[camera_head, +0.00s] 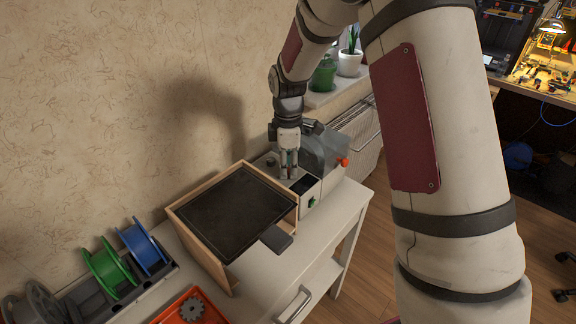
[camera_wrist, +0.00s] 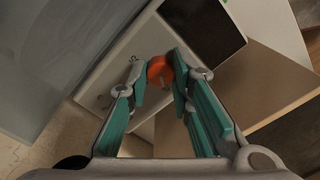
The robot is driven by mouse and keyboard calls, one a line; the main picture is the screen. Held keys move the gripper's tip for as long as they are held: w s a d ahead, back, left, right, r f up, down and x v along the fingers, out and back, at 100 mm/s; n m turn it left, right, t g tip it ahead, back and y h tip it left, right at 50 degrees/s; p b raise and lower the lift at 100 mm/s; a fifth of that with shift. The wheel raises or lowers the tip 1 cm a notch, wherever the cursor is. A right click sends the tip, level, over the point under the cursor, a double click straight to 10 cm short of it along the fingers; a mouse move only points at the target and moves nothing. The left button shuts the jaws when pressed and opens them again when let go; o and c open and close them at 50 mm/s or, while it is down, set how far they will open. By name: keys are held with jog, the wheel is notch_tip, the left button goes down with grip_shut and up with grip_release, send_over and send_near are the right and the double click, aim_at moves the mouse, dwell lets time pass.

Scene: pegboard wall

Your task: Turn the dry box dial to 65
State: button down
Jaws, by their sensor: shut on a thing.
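The dry box (camera_head: 312,197) stands on the white cabinet, with a white body, a dark screen (camera_head: 303,184) and a grey see-through cover (camera_head: 318,152). My gripper (camera_head: 288,174) points down onto its top, just left of the screen. In the wrist view, the orange-red dial (camera_wrist: 160,70) sits between the green-padded fingertips of my gripper (camera_wrist: 157,74), which is shut on it. The dark screen also shows there (camera_wrist: 205,28). I cannot read any number on the screen, and the dial's setting cannot be told.
A wooden box with a black top (camera_head: 235,212) and a dark handle stands close left of the dry box. Green (camera_head: 108,268) and blue (camera_head: 142,247) spools and a red tray (camera_head: 186,308) lie further left. An orange knob (camera_head: 343,162) sticks out at the dry box's right.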

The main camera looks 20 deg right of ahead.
jog(key=shift+m, duration=0.4)
jog(key=m, duration=1)
jog(key=shift+m, duration=0.4)
jog(key=m, duration=0.6)
jog(key=shift+p, duration=0.35)
jog(key=m, duration=0.6)
jog(key=shift+p, duration=0.4)
jog(key=shift+m, duration=0.3)
jog(key=c, duration=1.4)
grip_release()
